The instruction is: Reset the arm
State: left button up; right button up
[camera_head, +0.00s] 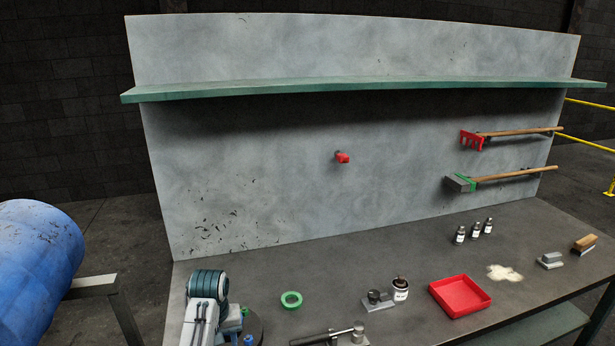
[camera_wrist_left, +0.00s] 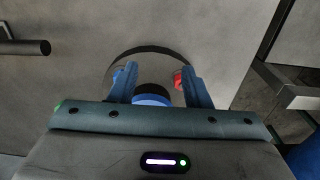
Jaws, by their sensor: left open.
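My left arm stands at the bottom left of the bench in the head view; its fingertips are hard to make out there. In the left wrist view my left gripper (camera_wrist_left: 160,85) is open, with two blue-grey fingers apart. Between and beyond the fingers is a dark-rimmed round disc (camera_wrist_left: 149,50) on the bench. A dark and blue round piece (camera_wrist_left: 152,97) shows between the fingers, and a red piece (camera_wrist_left: 180,78) shows beside the right finger. I cannot tell whether the fingers touch them. The disc (camera_head: 257,328) is partly hidden behind my arm in the head view. My right gripper is not in view.
On the bench lie a green tape ring (camera_head: 291,300), a hammer-like tool (camera_head: 330,337), a labelled jar (camera_head: 400,290), a red tray (camera_head: 460,295) and small bottles (camera_head: 475,229). A grey back panel with a green shelf (camera_head: 350,84) rises behind. A blue barrel (camera_head: 38,265) is at left.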

pick_arm(q)
jog(key=s+a+f+t, duration=0.1)
jog(key=s+a+f, duration=0.15)
jog(key=s, duration=0.35)
jog(key=s+a+f, duration=0.1)
jog(key=s+f, duration=0.3)
jog(key=s, duration=0.1)
jog(key=s+a+r+m+t, duration=0.1)
jog(key=s+r+m, duration=0.1)
jog(key=s, duration=1.1)
jog(key=s+a+r+m+t, duration=0.1)
jog(key=s+a+r+m, duration=0.1)
jog(key=s, duration=1)
notch_tip(320, 180, down, 34)
jog(key=a+g+y+b, duration=0.1)
jog(key=a+b, duration=0.1)
jog(key=b, duration=0.4)
jog(key=s+a+f+b, duration=0.1)
jog(key=s+f+b, duration=0.1)
jog(key=s+f, duration=0.7)
jog(key=s+f+g+b, duration=0.1)
jog(key=s+f+b, duration=0.2)
jog(key=s+f, duration=0.6)
notch_tip(320, 180, down, 9)
jog(key=shift+s+a+r+n, duration=0.15)
jog(key=shift+s+a+n, duration=0.1)
jog(key=shift+a+n, duration=0.1)
